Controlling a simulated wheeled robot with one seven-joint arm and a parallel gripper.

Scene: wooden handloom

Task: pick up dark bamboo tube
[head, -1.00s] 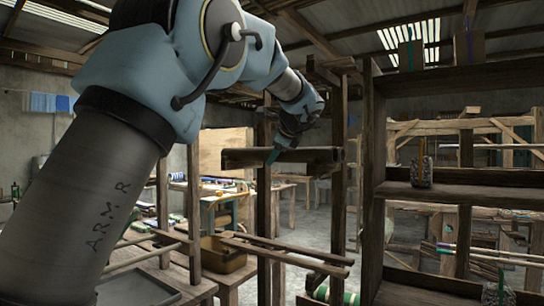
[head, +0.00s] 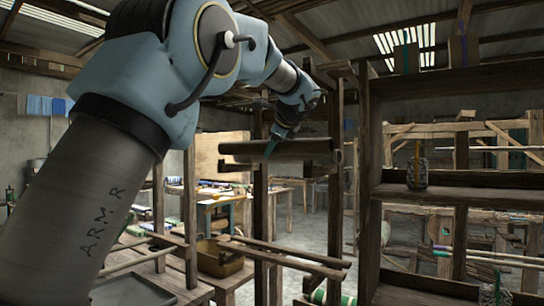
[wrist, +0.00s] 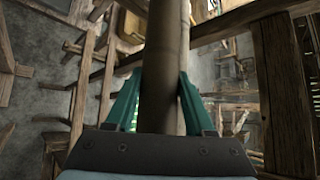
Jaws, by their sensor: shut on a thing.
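The dark bamboo tube (head: 304,148) is long and brown and lies level across the middle of the head view, in the air beside the wooden posts. In the wrist view the tube (wrist: 165,65) runs away from the camera between the two green fingers of my gripper (wrist: 162,92). The fingers touch or nearly touch both its sides. The fingertips are partly hidden by the tube.
A wooden shelf (head: 445,192) with a jar (head: 417,171) stands at the right. Upright posts and crossed wooden rails (head: 283,257) are below the tube. A brown tub (head: 221,258) sits on a bench at lower left. Open floor shows behind.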

